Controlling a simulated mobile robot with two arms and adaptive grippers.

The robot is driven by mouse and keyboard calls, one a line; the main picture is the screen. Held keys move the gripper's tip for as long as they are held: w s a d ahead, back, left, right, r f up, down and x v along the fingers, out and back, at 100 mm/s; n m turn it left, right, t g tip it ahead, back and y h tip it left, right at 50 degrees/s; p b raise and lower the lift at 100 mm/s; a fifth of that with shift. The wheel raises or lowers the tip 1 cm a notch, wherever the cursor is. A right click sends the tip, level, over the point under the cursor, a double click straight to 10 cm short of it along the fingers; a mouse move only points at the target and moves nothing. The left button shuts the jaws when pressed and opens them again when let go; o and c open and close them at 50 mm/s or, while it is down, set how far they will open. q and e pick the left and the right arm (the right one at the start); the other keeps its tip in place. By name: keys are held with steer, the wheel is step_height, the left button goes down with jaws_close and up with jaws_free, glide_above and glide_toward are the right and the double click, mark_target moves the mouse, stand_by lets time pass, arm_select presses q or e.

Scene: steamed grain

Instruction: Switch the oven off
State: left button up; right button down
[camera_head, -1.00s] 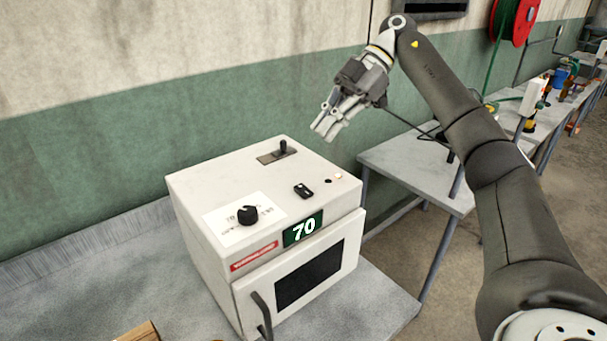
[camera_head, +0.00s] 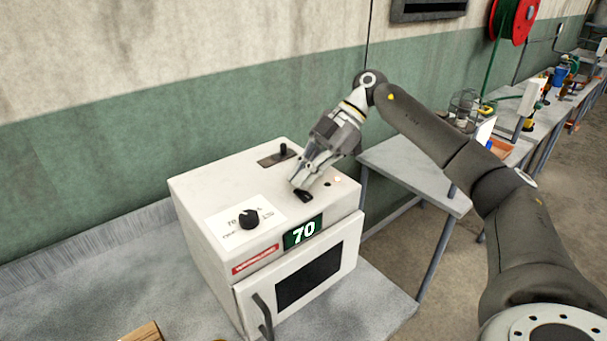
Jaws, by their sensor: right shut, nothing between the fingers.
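The oven (camera_head: 205,193) is a white box on the grey bench, with its windowed front door (camera_head: 306,277) shut. A green display (camera_head: 303,231) on its front reads 70. Its top carries a black round knob (camera_head: 248,218) on a white label, a black lever (camera_head: 283,150) in a slot at the back, and a small black rocker switch (camera_head: 303,196). My right gripper (camera_head: 302,184) is shut and empty, pointing down at the rocker switch. Its fingertips are at or just above the switch and hide part of it; I cannot tell whether they touch. My left gripper is not in view.
A small light (camera_head: 337,179) sits right of the switch. The door handle (camera_head: 263,315) sticks out in front. A wooden piece (camera_head: 143,332) lies at the bottom edge. Another grey table (camera_head: 405,175) stands to the right, past a gap. The bench left of the oven is clear.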

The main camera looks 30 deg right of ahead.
steer(key=shift+w+f+p, duration=0.1)
steer(key=shift+p, duration=0.3)
steer(key=shift+f, duration=0.15)
steer(key=shift+s+d, duration=0.1)
steer(key=shift+s, duration=0.7)
steer(key=shift+r, duration=0.2)
